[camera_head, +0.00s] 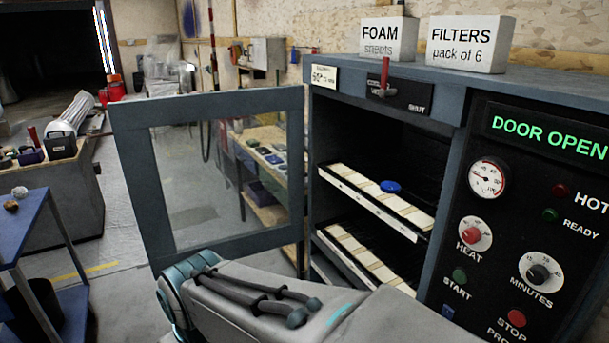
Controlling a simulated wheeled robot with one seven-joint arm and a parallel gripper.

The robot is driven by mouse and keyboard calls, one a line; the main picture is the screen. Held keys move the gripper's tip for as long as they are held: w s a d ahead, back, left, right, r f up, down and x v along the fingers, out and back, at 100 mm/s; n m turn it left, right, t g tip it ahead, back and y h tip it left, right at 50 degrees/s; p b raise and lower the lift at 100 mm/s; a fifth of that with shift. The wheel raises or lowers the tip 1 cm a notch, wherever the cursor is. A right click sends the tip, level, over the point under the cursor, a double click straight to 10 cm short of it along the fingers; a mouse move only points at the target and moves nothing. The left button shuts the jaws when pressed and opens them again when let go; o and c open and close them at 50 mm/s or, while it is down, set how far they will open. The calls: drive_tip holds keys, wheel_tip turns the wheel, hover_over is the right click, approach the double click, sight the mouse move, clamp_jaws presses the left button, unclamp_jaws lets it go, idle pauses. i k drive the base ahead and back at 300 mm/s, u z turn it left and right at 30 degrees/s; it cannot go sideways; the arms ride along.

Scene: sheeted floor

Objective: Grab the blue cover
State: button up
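A small round blue cover (390,186) lies on the upper rack (365,203) inside an open oven-like cabinet. It sits toward the back of the rack, right of its middle, and nothing touches it from above. My arm crosses the bottom of the picture, in front of and below the cabinet opening. My gripper is not in view, so its distance from the cover and what it may hold cannot be seen.
The cabinet's glazed door (208,178) stands open to the left. A lower rack (360,262) sits beneath the upper one. The control panel (530,215) reads "DOOR OPEN". A blue table (25,225) stands at the far left, with bare floor between it and the door.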

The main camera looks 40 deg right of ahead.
sight(387, 187)
drive_tip(key=z, duration=0.45)
drive_tip(key=i, duration=1.1)
drive_tip(key=z, duration=1.45)
drive_tip(key=i, duration=0.55)
drive_tip(key=z, duration=0.45)
